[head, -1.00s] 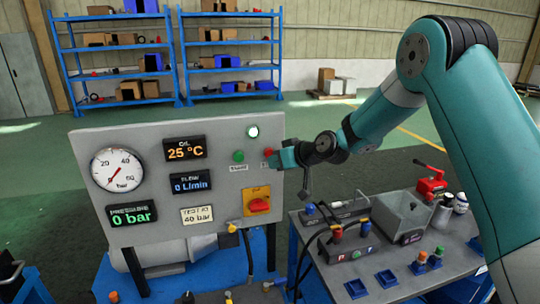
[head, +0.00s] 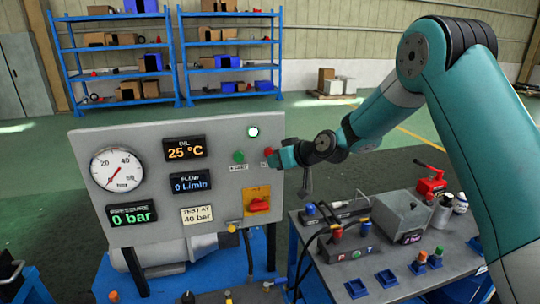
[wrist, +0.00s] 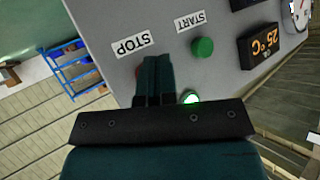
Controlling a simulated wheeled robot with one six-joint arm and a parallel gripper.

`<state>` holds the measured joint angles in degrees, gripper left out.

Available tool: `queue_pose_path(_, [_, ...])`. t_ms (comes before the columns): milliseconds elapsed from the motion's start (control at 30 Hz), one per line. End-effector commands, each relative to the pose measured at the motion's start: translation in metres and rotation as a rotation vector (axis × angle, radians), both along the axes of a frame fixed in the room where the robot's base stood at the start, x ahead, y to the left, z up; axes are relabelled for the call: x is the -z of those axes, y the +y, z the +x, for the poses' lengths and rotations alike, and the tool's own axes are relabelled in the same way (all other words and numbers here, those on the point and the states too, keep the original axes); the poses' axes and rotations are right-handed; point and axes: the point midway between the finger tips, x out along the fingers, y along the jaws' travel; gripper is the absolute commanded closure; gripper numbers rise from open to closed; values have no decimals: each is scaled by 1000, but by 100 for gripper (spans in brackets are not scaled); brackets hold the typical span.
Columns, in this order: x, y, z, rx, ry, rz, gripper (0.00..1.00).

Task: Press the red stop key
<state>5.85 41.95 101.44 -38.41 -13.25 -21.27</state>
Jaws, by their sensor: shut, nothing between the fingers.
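The red stop key (head: 268,152) is at the right edge of the grey panel (head: 225,175), to the right of the green start key (head: 238,157). My gripper (head: 276,159) is shut and empty, with its tip right by the stop key in the head view. In the wrist view, the closed fingers (wrist: 154,62) point at the panel just below the STOP label (wrist: 130,44). They hide most of the stop key; only a dull red bit shows beside them. I cannot tell whether they touch it. The green start key (wrist: 202,47) is clear of the fingers.
A lit green lamp (head: 253,132) is above the keys. A red rotary switch on a yellow plate (head: 257,201) is below. The displays read 0 bar and 0 L/min. A grey bench (head: 345,274) with a metal box (head: 404,218) stands at the right.

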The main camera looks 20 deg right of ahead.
Motion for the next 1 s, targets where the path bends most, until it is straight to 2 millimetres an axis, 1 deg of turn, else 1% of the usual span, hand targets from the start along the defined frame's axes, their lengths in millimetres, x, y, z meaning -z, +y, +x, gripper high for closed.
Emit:
queue_pose_path(200, [1, 0, 6, -2, 0, -1, 100])
queue_pose_path(567, [0, 0, 7, 0, 1, -1, 100])
queue_pose_path(1000, [1, 0, 12, 0, 1, -1, 100])
